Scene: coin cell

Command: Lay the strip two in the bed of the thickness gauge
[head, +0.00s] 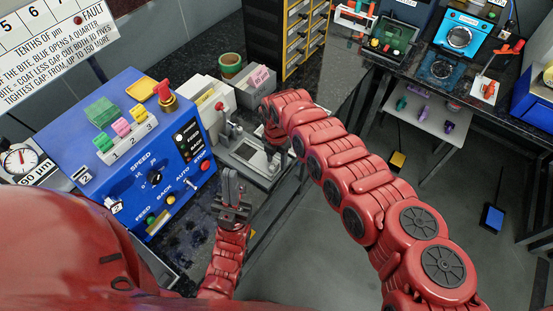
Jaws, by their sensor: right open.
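A light grey bench device with a flat metal bed (248,152) stands right of the blue machine; I take it for the thickness gauge, but cannot be sure. My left gripper (232,178) points up in front of it, apart from the bed in the picture; its fingers look close together, and I cannot tell whether anything thin is between them. My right gripper (271,146) is open over the bed's far right side, largely hidden behind my own wrist. I cannot make out strip two for certain.
The blue machine (140,150) with knobs and coloured pieces numbered 1 to 3 fills the left. A dial (20,160) reads by a 90 µm label. Another bench is at right.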

